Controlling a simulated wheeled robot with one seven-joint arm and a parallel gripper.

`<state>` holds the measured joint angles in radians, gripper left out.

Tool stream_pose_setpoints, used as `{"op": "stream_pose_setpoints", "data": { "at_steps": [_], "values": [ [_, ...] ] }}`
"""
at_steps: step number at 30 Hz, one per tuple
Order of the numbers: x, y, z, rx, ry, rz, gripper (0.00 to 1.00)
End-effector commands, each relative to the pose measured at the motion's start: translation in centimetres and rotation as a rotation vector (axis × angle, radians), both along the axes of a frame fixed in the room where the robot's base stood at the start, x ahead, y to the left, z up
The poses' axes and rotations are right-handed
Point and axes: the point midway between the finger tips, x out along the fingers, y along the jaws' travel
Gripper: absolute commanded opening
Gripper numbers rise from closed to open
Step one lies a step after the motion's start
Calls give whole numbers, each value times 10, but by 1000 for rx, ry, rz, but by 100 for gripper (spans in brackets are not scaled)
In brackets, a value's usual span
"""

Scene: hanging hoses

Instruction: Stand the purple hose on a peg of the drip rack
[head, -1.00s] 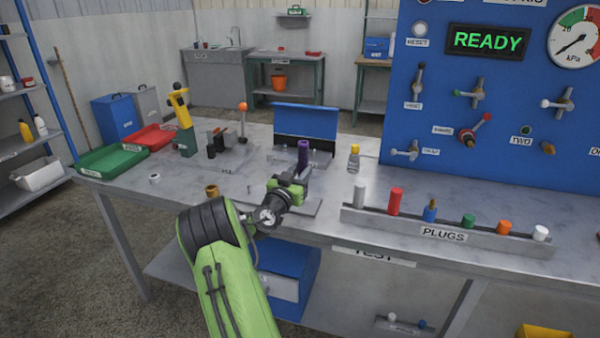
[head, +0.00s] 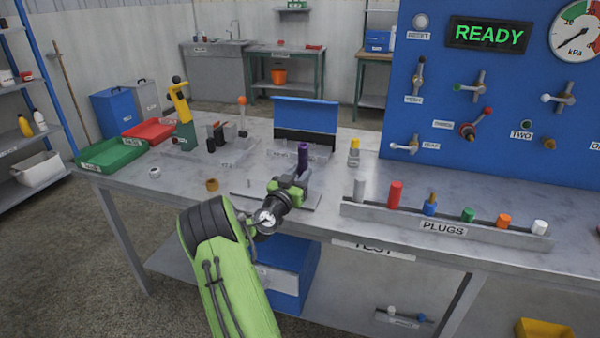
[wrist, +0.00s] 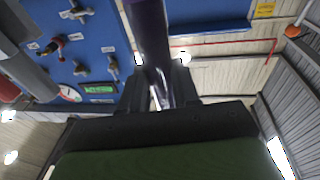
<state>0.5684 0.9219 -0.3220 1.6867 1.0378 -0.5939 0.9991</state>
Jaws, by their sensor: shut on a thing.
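The purple hose (head: 303,156) stands upright in my gripper (head: 294,184), which is shut on its lower end. In the wrist view the hose (wrist: 150,40) rises from between the fingers (wrist: 160,95) and runs out of the top of the picture. A low grey plate (head: 308,204) with a thin upright peg (head: 249,184) at its left lies under and beside my gripper; it looks like the drip rack. My gripper and arm hide part of it. I cannot tell whether the hose's lower end touches anything.
A blue-backed stand (head: 305,112) is just behind the hose. A yellow-capped bottle (head: 354,153) and the plugs rail (head: 440,229) are to the right. A brown ring (head: 212,185) and white ring (head: 155,172) lie left. Green (head: 112,155) and red trays (head: 150,131) sit far left.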

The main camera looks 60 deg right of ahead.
Motion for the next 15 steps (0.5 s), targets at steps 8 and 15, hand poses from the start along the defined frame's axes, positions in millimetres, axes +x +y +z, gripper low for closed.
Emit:
{"op": "stream_pose_setpoints", "data": {
  "at_steps": [8, 15],
  "values": [
    [0, 0, -7, -1, 1, 0, 0],
    [0, 0, -13, -1, 0, 0, 0]
  ]
}}
